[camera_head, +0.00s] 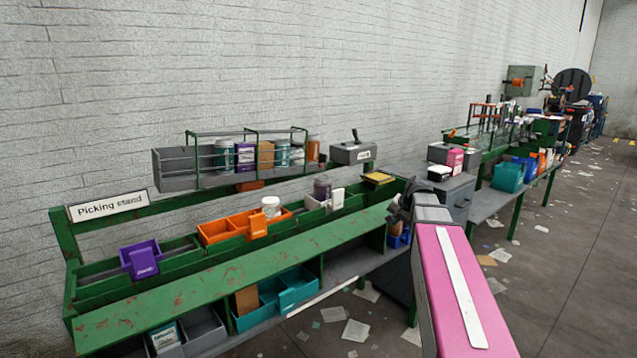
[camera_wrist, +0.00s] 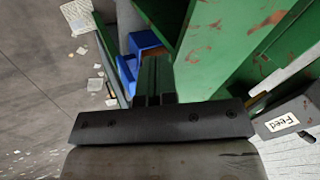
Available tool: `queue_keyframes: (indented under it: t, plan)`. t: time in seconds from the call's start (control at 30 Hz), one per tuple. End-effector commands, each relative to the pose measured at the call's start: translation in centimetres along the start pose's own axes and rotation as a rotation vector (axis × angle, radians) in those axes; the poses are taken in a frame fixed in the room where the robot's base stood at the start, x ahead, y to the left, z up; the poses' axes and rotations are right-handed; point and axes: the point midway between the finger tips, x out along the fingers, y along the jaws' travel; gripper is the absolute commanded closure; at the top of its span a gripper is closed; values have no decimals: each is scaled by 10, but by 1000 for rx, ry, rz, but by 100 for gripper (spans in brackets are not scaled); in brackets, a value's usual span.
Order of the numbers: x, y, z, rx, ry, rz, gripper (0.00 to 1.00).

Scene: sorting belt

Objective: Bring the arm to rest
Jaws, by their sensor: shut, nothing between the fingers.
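My arm reaches forward from the lower right in the head view, with its pink link nearest the camera. My gripper (camera_head: 397,208) is at the far end, small and dark, by the right end of the green picking stand (camera_head: 210,290). In the wrist view my gripper (camera_wrist: 153,75) shows as two dark fingers side by side, shut with nothing between them. Green panels of the stand and a blue bin (camera_wrist: 148,42) lie beyond the fingers. I cannot tell how far the fingertips are from them.
The stand holds an orange bin (camera_head: 222,231), a purple bin (camera_head: 141,260) and teal bins (camera_head: 283,290). A grey cabinet (camera_head: 453,194) and a further bench stand beyond it. A box marked "Feed" (camera_wrist: 285,122) shows at right in the wrist view. The floor at right is open, with scattered papers.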

Motion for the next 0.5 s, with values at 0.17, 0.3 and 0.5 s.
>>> queue_keyframes:
  t: [0.17,0.3,0.5]
  plan:
    - [50,31,75,-130,-82,109,100]
    - [80,55,129,-237,-147,189,100]
    - [109,92,203,-395,-245,294,100]
